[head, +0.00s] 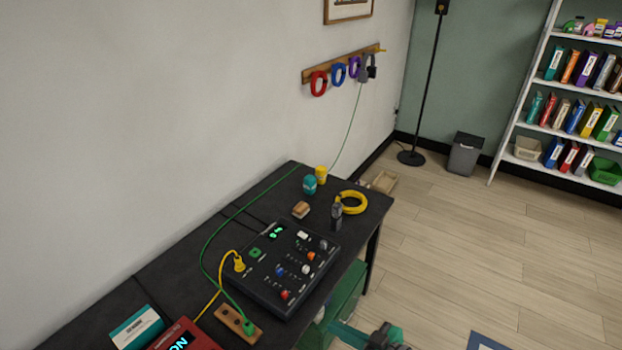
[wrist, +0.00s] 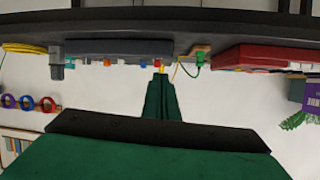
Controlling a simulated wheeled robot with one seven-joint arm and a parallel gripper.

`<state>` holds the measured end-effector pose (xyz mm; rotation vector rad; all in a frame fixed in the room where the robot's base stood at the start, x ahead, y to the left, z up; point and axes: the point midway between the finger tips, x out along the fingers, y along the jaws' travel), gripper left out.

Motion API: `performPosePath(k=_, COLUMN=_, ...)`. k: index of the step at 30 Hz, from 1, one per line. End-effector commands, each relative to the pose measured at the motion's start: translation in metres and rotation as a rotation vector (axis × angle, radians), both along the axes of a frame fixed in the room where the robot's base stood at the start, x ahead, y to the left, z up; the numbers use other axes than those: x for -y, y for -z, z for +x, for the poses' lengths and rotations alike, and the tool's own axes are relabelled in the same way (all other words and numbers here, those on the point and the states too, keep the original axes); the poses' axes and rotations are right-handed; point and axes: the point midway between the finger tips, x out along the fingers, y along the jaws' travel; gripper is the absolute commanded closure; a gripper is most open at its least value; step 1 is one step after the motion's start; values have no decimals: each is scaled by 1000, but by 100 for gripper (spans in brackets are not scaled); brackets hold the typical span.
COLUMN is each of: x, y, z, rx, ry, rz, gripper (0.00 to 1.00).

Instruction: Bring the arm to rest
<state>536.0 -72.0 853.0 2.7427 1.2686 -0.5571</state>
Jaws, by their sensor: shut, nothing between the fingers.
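My gripper (wrist: 161,76) shows in the wrist view with its green fingers together and nothing between them. That view is upside down, with the dark workbench across its top. The fingertips appear in front of the bench's edge; whether they touch anything there I cannot tell, but no contact shows. In the head view, teal and dark parts of my arm show at the bottom edge, beside the front of the black workbench (head: 180,262). The rest of the arm is cut off by the frame.
On the bench are a black control box (head: 287,268), a red device (head: 188,338), a wooden socket block (head: 238,322), a yellow coil (head: 352,202) and a green cable. A green cabinet (head: 345,300) is below. Open wooden floor (head: 470,250) lies to the right, with shelves behind.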

Motion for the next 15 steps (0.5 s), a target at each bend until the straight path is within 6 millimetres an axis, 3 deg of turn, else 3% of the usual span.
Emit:
performPosePath(k=8, x=-18, y=46, z=-11, rx=-109, ry=159, rz=19, gripper=100)
performPosePath(k=15, x=-38, y=104, z=-43, rx=-228, ry=391, rz=15, gripper=100)
